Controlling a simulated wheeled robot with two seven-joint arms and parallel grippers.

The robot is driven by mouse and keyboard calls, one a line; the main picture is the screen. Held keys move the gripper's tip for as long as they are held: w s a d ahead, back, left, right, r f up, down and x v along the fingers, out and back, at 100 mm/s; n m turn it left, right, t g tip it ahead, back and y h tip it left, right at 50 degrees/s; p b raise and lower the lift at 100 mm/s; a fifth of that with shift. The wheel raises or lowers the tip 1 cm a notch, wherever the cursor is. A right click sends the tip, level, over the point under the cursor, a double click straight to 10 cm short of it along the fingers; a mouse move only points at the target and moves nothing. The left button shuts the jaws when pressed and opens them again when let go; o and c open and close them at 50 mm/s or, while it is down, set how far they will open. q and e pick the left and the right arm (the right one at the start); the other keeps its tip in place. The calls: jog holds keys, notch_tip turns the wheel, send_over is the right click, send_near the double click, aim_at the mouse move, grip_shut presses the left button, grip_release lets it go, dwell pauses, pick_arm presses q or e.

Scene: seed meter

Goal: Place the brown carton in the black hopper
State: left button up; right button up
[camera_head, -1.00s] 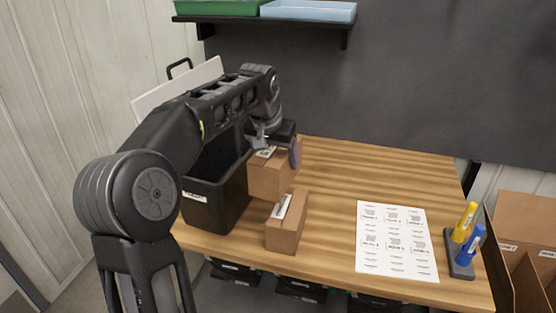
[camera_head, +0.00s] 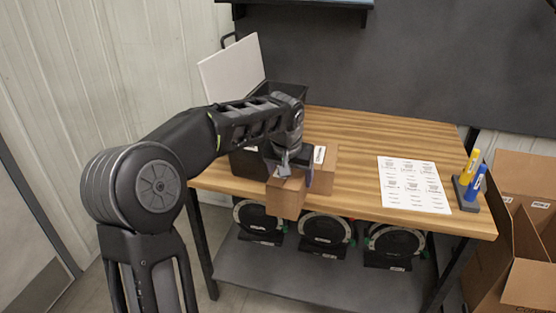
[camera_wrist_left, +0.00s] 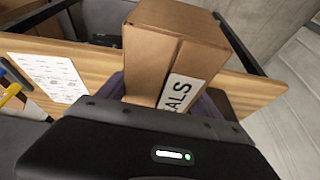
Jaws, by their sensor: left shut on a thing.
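My left gripper (camera_head: 290,172) is shut on a brown carton (camera_head: 287,198), which hangs below it at the front edge of the table. The left wrist view shows this carton (camera_wrist_left: 172,48) between the fingers, with a white label partly reading "ALS". My right gripper is not in view.
The wooden table (camera_head: 365,137) is clear behind the second carton. A printed sheet (camera_head: 413,185) and a holder with yellow and blue markers (camera_head: 470,185) are at the right. A white panel (camera_head: 231,71) stands behind the hopper. Open cardboard boxes (camera_head: 520,235) stand at far right.

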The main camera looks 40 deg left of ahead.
pick_arm(q)
jog(key=s+d+f+m+b, duration=0.1)
jog(key=s+d+f, duration=0.1)
jog(key=d+f, duration=0.5)
jog(key=s+d+f+m+h+b, duration=0.1)
jog(key=s+d+f+m+b, duration=0.1)
jog(key=d+f, duration=0.5)
jog(key=s+d, duration=0.1)
jog(key=d, duration=0.3)
jog(key=shift+s, duration=0.3)
jog(key=shift+f, duration=0.1)
